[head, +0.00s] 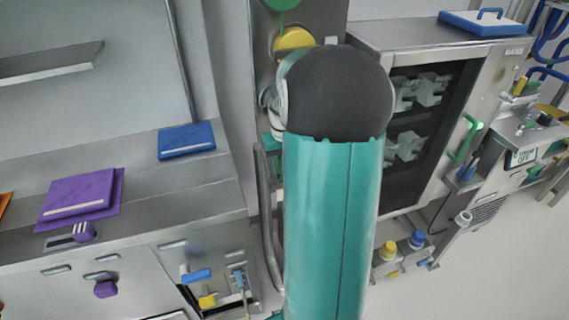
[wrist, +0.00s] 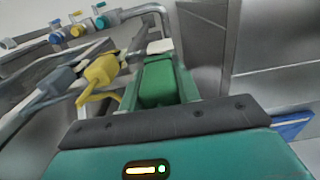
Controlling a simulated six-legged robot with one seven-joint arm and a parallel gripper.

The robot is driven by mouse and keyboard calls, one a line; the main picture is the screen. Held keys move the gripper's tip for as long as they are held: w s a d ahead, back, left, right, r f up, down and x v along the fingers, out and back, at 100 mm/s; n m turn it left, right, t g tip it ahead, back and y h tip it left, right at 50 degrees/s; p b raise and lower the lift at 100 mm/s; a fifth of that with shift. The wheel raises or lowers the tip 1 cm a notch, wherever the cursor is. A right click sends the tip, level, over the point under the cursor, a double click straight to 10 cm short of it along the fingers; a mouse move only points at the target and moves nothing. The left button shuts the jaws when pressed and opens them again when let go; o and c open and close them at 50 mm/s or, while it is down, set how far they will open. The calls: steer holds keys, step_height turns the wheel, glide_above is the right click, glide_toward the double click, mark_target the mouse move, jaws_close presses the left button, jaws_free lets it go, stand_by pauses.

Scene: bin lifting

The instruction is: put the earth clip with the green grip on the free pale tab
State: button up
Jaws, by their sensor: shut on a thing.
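In the wrist view, my gripper (wrist: 160,70) is shut on the green grip of the earth clip (wrist: 157,88). The grip lies between the two fingers. A small pale tab (wrist: 160,46) shows just past the far end of the grip; I cannot tell whether the clip touches it. The clip's jaws are hidden. A yellow-gripped clip (wrist: 102,70) and a grey-gripped clip (wrist: 58,82) sit to the left, side by side. In the head view, my teal arm covers the middle, and the gripper and green clip cannot be made out.
A bent metal pipe (wrist: 140,11) with blue, yellow and teal fittings runs beyond the clips. A grey wall panel (wrist: 275,40) stands at the right. In the head view, a steel cabinet (head: 440,120) stands right and a counter (head: 200,205) with purple and blue pads left.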

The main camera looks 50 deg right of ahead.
steer(key=shift+f, duration=0.1)
steer(key=shift+f, duration=1.45)
steer(key=shift+f, duration=0.15)
steer(key=shift+f, duration=0.95)
steer(key=shift+f, duration=1.05)
steer(key=o, duration=1.2)
steer(key=shift+o, duration=0.2)
steer(key=shift+r, duration=0.1)
step_height(320, 180, up, 14)
steer(key=shift+f, duration=0.2)
